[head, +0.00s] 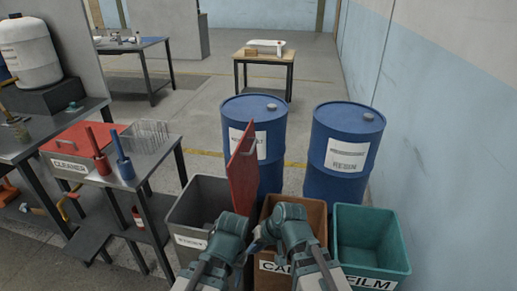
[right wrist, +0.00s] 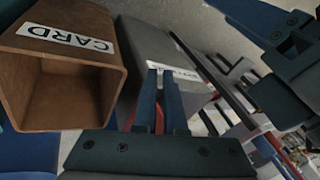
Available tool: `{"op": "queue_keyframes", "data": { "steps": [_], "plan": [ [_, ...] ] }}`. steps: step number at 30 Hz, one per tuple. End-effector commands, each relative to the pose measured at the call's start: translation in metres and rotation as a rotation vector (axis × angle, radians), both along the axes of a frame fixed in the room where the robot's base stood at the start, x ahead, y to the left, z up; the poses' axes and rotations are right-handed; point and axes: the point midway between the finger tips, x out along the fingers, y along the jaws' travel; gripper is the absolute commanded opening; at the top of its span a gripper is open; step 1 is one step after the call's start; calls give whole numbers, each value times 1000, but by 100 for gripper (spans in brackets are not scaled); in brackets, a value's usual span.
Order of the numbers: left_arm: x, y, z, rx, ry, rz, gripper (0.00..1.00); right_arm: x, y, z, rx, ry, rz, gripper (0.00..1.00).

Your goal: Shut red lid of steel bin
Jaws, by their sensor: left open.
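The steel bin (head: 190,211) is an open grey bin with a white label, left of the brown CARD bin. Its red lid (head: 243,168) stands up steeply at the bin's right side. My left gripper (head: 240,246) is open, low in front of the bins; its fingers are hard to make out. My right gripper (head: 264,233) is just right of it, over the CARD bin's front left. In the right wrist view its two fingers (right wrist: 160,95) have a narrow gap with red showing between them. I cannot tell whether they grip anything. The grey bin (right wrist: 165,50) lies beyond them.
The CARD bin (head: 314,268) and the green FILM bin (head: 347,222) stand to the right. Two blue drums (head: 268,175) (head: 330,185) stand behind. A table (head: 150,172) with a red CLEANER box (head: 75,142) and red and blue handled tools is at left.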

Motion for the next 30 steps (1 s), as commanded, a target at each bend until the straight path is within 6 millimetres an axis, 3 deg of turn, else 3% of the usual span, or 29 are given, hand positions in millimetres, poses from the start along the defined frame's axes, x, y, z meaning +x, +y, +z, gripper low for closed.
{"op": "queue_keyframes", "data": {
  "steps": [1,6,9,12,15,19,25,30],
  "plan": [
    [0,0,19,0,0,0,45,27,-2,34,123,-56,-88,0],
    [0,0,43,0,0,0,45,102,-28,122,503,-238,-388,0],
    [0,0,53,0,0,0,45,133,-60,165,669,-323,-549,0],
    [0,0,60,0,0,0,45,152,-90,195,786,-381,-671,0],
    [0,0,63,0,0,0,45,162,-110,211,856,-416,-748,0],
    [0,0,63,0,0,0,45,167,-120,218,890,-431,-786,0],
    [0,0,60,0,0,0,45,174,-117,216,892,-431,-786,0],
    [0,0,54,0,0,0,45,199,-103,209,892,-429,-783,0]
  ]
}}
